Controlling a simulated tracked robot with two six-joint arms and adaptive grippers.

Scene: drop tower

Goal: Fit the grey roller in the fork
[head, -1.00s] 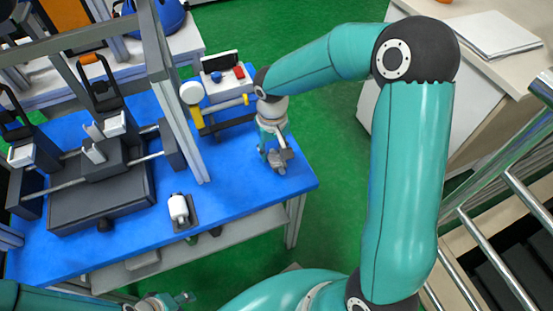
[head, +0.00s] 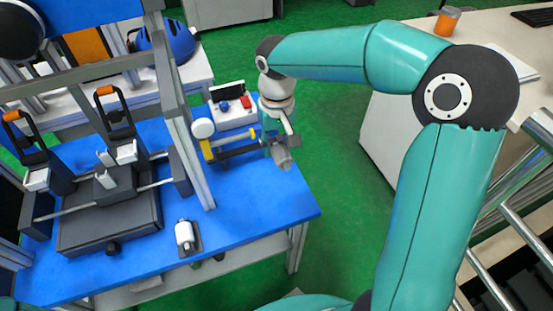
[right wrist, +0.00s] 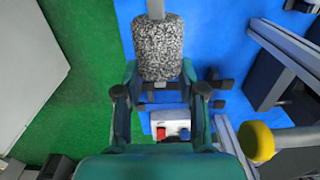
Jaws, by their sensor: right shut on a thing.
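My right gripper (head: 279,143) is above the right part of the blue table. In the right wrist view its two fingers (right wrist: 160,92) are at the sides of the near end of a speckled grey roller (right wrist: 158,48). The gripper is shut on this roller, and a pale rod sticks out of its far end. The roller also shows, small, in the head view (head: 282,158). A dark bracket with yellow parts (head: 207,150) is left of the gripper; I cannot tell whether it is the fork. My left gripper is out of view.
A white box with red and blue buttons (head: 232,108) stands behind the gripper. A grey upright post (head: 188,140) is to the left. A white roller (head: 184,235) lies on a dark holder near the front edge. A dark slide mechanism (head: 110,215) fills the table's left.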

